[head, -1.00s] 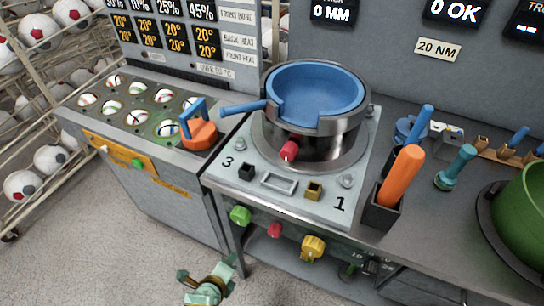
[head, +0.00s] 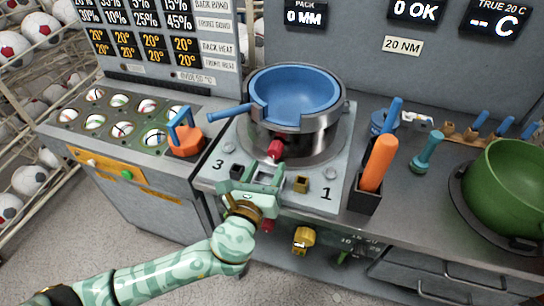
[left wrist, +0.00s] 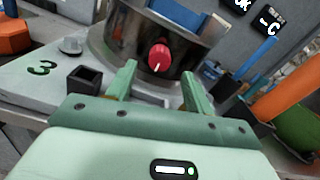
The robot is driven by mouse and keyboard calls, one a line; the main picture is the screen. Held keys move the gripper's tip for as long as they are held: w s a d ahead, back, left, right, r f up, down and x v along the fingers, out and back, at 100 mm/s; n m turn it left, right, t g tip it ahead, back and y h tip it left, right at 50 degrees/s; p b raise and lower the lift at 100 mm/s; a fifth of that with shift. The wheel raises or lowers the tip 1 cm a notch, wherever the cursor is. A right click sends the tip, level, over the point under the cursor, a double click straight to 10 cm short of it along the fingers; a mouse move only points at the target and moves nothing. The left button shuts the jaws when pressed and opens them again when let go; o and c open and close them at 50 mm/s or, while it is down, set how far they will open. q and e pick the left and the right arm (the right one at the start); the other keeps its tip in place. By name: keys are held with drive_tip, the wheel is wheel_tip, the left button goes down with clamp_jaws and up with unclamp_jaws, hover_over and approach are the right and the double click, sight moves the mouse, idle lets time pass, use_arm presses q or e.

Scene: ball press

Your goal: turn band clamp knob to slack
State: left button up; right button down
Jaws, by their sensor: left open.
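The red clamp knob (head: 275,149) sits on the front of the metal band (head: 312,146) around the blue pan-shaped mould (head: 294,90). In the left wrist view the red knob (left wrist: 159,56) shows a white mark pointing down and slightly left. My left gripper (head: 254,172) is open and empty, low over the press plate in front of the knob. In the left wrist view its two fingers (left wrist: 159,80) stand either side of the knob's line, with the knob beyond them; I see no contact. My right gripper is not in view.
The plate (head: 335,165) carries bolts, a black socket and a brass socket (head: 301,184). A blue handle (head: 231,112) sticks out left of the mould. An orange-handled tool (head: 379,163) stands in a black holder at right. A yellow knob (head: 304,240) is on the front below.

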sight(273, 154)
use_arm(q)
drive_tip(key=x, duration=0.4)
drive_tip(key=shift+w+d+f+b, duration=0.1)
drive_tip(key=shift+w+b, duration=0.1)
drive_tip(key=shift+b, duration=0.15)
drive_tip(key=shift+w+d, duration=0.15)
drive_tip(key=shift+w, duration=0.25)
drive_tip(key=c, duration=1)
